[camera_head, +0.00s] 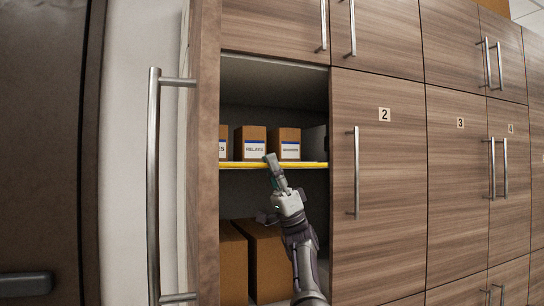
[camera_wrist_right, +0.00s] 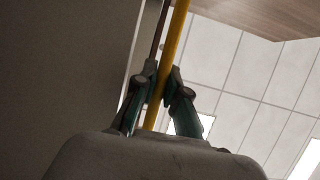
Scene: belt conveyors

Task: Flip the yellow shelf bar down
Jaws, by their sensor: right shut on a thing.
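The yellow shelf bar (camera_head: 232,165) runs level along the front edge of the shelf in the open cabinet. My right gripper (camera_head: 272,166) is at the bar in the head view, in front of the shelf's middle. In the right wrist view the yellow bar (camera_wrist_right: 174,50) passes between the two fingers of my right gripper (camera_wrist_right: 163,104), which is shut on it. The fingers hide part of the bar in the head view. My left gripper is not in view.
Small labelled boxes (camera_head: 250,141) stand on the shelf behind the bar. Larger brown boxes (camera_head: 268,262) stand below, behind my right arm. A closed door numbered 2 (camera_head: 380,200) borders the opening on the right. A long-handled open door (camera_head: 154,190) stands at left.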

